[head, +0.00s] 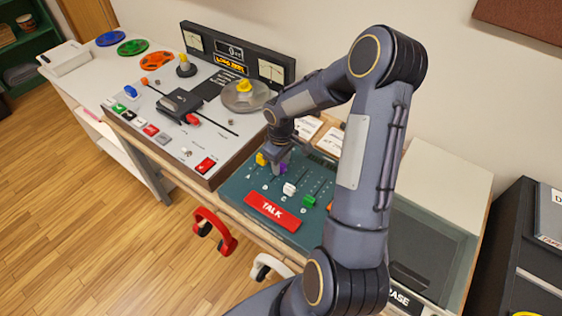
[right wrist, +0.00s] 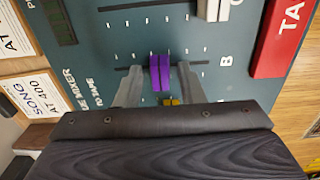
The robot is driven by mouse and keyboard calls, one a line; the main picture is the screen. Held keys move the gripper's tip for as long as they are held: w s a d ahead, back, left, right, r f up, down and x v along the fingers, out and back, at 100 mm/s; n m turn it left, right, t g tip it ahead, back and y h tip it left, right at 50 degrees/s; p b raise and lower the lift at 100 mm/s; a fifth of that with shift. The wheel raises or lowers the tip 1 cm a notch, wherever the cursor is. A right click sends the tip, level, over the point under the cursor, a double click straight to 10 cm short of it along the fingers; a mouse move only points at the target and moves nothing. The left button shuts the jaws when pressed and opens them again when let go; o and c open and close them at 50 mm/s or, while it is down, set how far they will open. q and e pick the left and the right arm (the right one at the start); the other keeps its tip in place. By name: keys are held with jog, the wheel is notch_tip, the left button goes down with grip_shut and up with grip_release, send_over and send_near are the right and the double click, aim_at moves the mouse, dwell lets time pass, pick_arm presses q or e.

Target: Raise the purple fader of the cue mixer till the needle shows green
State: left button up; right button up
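The cue mixer (head: 240,190) is a teal panel with faders and a red TALK button (head: 272,210). Its purple fader (head: 283,168) is partly hidden by my right gripper (head: 276,160) in the head view. In the right wrist view the purple fader (right wrist: 160,72) stands between the two fingers of my right gripper (right wrist: 159,75), with a gap showing on each side. The fingers are apart. A dark window (right wrist: 55,20) on the mixer shows in the wrist view; I cannot make out a needle or colour reading. My left gripper is not in view.
Yellow (head: 261,159), white (head: 289,188) and green (head: 309,201) fader caps sit near the purple one. A larger console (head: 235,160) adjoins at the left. Red headphones (head: 213,228) hang at the front edge. Paper cards (right wrist: 30,92) lie behind the mixer.

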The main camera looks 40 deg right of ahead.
grip_shut()
jog(key=shift+w+d, duration=0.15)
jog(key=shift+d, duration=0.3)
jog(key=shift+o, duration=0.8)
grip_release()
jog(key=shift+r+b, duration=0.3)
jog(key=shift+r, duration=3.65)
jog(key=shift+a+r, duration=0.1)
